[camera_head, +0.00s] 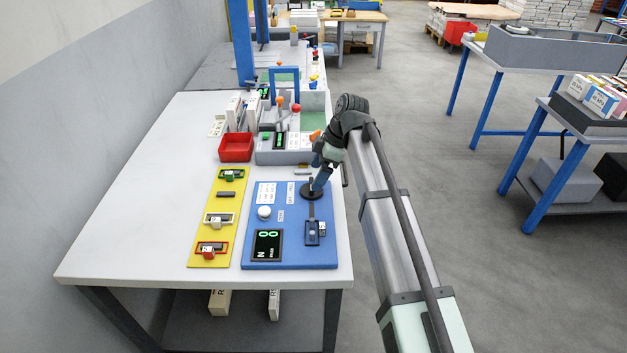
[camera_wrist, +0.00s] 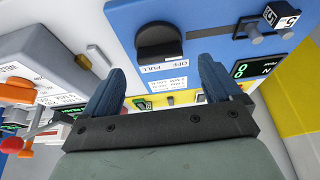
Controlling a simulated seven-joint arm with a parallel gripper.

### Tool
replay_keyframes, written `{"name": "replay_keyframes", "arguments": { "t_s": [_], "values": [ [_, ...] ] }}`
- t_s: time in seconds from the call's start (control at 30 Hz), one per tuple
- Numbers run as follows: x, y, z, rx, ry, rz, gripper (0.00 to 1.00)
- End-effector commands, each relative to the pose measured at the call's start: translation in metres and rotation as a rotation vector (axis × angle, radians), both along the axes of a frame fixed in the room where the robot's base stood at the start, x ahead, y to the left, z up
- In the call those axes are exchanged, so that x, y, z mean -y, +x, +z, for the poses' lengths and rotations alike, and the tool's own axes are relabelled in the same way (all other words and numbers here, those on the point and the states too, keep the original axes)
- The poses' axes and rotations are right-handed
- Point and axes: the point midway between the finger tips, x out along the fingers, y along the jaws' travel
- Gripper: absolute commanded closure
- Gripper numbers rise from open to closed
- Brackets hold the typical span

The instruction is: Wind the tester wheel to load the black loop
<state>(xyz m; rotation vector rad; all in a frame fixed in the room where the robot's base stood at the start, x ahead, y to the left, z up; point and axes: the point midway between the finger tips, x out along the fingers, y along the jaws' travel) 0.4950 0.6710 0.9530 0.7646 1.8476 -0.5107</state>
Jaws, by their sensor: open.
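The blue tester board (camera_head: 290,255) lies flat on the bench. Its dark round wheel (camera_head: 308,195) is at the far right of the board; it also shows in the wrist view (camera_wrist: 157,40). My gripper (camera_wrist: 162,82) is open, with its blue fingers apart and nothing seen between them. In the head view my gripper (camera_head: 315,182) is just above the wheel; contact is unclear. A black-framed numbered block (camera_head: 321,228) sits at the tester's slide and posts, and shows in the wrist view (camera_wrist: 282,16). The loop itself is too small to tell. The display (camera_head: 268,245) shows green digits.
A yellow strip (camera_head: 207,256) left of the tester holds green, black, white and red pieces. A red bin (camera_head: 236,148) and a grey box (camera_head: 285,155) stand behind. The bench's left side (camera_head: 130,220) is clear.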

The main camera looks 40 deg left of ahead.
Motion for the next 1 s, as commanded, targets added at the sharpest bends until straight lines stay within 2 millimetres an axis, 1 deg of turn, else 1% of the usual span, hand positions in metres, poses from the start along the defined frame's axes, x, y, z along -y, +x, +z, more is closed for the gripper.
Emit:
{"name": "replay_keyframes", "arguments": {
  "t_s": [0.03, 0.1, 0.3, 0.43, 0.7, 1.0],
  "values": [
    [-0.002, -0.003, -0.008, -0.001, -0.001, 0.000, 0.08],
    [-0.004, -0.005, -0.016, -0.001, -0.001, 0.000, 0.08],
    [-0.009, -0.009, -0.031, 0.000, 0.000, -0.001, 0.08],
    [-0.010, -0.010, -0.035, 0.000, -0.001, -0.001, 0.08],
    [-0.010, -0.010, -0.035, 0.000, 0.000, -0.001, 0.08],
    [-0.010, -0.010, -0.035, 0.000, 0.000, -0.001, 0.37]
  ]
}}
